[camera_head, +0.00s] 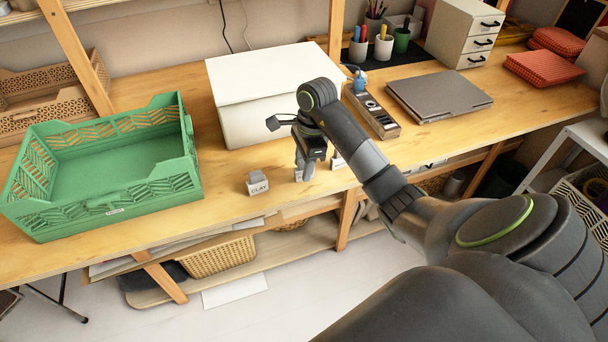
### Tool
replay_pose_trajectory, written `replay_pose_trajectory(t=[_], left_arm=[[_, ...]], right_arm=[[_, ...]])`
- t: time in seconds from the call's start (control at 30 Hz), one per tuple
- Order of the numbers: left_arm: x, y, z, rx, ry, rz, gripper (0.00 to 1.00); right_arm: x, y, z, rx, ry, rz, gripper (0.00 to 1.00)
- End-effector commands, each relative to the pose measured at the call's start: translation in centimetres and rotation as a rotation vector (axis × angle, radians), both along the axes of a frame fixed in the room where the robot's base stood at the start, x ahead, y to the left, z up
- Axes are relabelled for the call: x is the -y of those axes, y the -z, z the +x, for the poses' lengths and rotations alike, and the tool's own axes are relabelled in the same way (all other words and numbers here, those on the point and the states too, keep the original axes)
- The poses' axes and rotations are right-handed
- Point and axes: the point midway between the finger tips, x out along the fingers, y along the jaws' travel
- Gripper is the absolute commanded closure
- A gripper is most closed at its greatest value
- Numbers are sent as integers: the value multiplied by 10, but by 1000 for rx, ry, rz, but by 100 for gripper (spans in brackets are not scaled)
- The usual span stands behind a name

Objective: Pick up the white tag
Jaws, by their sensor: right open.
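My right gripper (304,171) points down over the front part of the wooden table, just in front of the large white box. It is open, with its fingers close to the tabletop. A small white piece (338,161) shows just right of the gripper, partly hidden by my right arm; it may be the white tag, but it is too small to tell. A small grey block marked CLAY (258,185) sits on the table to the left of the gripper, apart from it. My left gripper is not in view.
The white box (238,97) stands close behind the gripper. A green crate (108,203) is at the left. A wooden tray of small items (375,113) and a grey laptop-like slab (438,95) lie to the right. The table's front edge is near. Bare tabletop lies around the CLAY block.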

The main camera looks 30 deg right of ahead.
Motion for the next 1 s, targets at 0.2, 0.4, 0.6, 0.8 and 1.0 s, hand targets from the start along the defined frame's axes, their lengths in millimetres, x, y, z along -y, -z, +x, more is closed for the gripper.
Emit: replay_pose_trajectory(t=[0.2, 0.4, 0.6, 0.8, 1.0], left_arm=[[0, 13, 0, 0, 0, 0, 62], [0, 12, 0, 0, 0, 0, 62], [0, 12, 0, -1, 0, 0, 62], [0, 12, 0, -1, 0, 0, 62], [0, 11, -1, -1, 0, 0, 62]], right_arm=[[-2, 13, 1, 1, 0, -1, 57], [-2, 12, 1, 1, 0, -1, 60], [-2, 12, 0, 0, 0, -1, 86], [-1, 12, 0, 0, 0, -1, 100], [-1, 12, 0, 0, 1, -1, 100]])
